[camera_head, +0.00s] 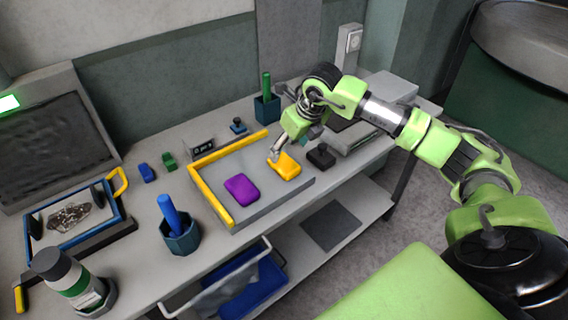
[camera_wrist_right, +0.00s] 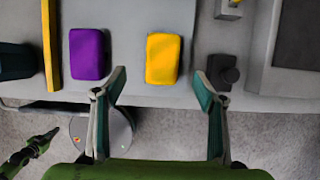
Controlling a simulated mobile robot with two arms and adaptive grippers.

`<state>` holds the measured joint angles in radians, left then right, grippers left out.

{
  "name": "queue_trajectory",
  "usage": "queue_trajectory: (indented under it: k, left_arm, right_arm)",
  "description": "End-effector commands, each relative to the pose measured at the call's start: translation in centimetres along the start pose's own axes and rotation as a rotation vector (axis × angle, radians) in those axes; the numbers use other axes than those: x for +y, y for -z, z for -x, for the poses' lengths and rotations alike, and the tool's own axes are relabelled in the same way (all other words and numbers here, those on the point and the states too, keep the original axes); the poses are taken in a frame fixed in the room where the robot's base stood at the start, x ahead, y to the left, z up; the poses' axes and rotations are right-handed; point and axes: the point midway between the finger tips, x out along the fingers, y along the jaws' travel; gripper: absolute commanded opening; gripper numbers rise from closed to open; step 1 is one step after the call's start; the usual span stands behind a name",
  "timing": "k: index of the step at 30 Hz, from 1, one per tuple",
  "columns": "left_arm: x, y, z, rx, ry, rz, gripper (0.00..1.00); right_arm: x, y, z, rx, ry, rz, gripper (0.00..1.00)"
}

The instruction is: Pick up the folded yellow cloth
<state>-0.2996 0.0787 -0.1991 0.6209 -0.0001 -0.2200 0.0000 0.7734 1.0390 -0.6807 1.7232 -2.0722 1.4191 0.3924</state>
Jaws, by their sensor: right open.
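The folded yellow cloth (camera_head: 288,166) lies on the right part of a grey tray edged with yellow strips, on the workbench. My right gripper (camera_head: 276,153) is at the yellow cloth's far left side in the head view, partly seen. In the wrist view the right gripper (camera_wrist_right: 162,88) is open wide, with nothing between its fingers.
A black block with a knob (camera_head: 321,156) stands close right of the yellow cloth. The tray's yellow edge strip (camera_head: 211,196) runs along its left. A blue cup with a handle sticking out (camera_head: 181,236) stands front left. A lower shelf (camera_head: 340,215) lies below the bench.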

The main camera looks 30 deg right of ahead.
Motion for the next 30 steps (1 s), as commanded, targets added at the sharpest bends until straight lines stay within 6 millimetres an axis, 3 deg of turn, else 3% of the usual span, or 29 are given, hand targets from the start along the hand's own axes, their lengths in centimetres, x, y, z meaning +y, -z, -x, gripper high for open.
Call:
queue_trajectory:
  k: [3,11,16,21,30]
  left_arm:
    - [-0.1,0.0,0.7,0.0,0.001,0.0,0.0]
    - [-0.1,0.1,1.4,-0.001,0.001,0.0,0.0]
    - [-0.2,0.2,3.2,-0.002,0.002,-0.001,0.0]
    - [-0.2,0.2,3.4,-0.002,0.002,-0.001,0.0]
    - [-0.2,0.2,3.4,-0.002,0.002,-0.002,0.0]
  right_arm:
    - [0.1,0.0,-1.9,0.001,-0.003,-0.001,0.65]
    - [-0.1,0.1,-3.9,0.002,-0.002,0.0,0.65]
    - [-0.6,0.5,-6.1,0.004,-0.003,-0.002,0.65]
    - [-0.5,0.5,-8.2,0.0,-0.003,0.0,0.65]
    - [-0.6,0.5,-8.6,-0.001,-0.002,0.001,0.65]
